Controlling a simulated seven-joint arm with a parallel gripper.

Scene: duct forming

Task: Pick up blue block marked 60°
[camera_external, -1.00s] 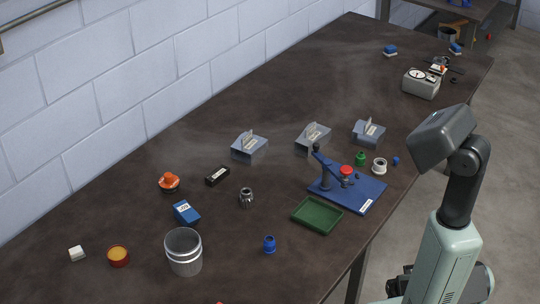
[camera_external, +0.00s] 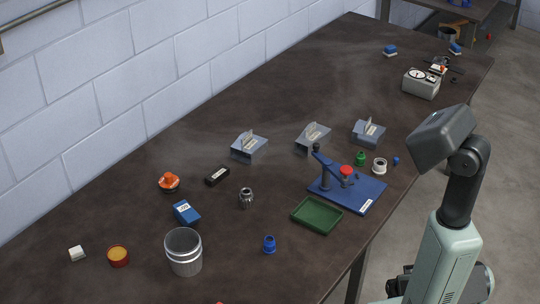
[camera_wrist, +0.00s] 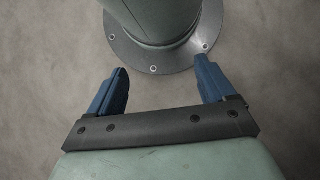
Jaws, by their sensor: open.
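A blue block (camera_external: 186,212) with a white label on top lies on the left part of the dark table; the label is too small to read for sure. Two more small blue-and-white blocks sit at the far end, one on the table (camera_external: 390,51) and one beyond it (camera_external: 455,48); any marks on them are unreadable. My gripper (camera_wrist: 160,66) is open and empty in the wrist view, its two blue fingers apart above the floor and my own base. In the external view my arm is off the table's right side, far from the blocks, and the fingers are hidden.
Near the labelled block are a metal cup (camera_external: 184,252), an orange item (camera_external: 169,183), a black labelled box (camera_external: 217,176) and a metal fitting (camera_external: 246,198). A green tray (camera_external: 317,216) and a blue-based lever press (camera_external: 360,200) lie nearer my arm. Grey angled blocks (camera_external: 249,148) stand behind.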

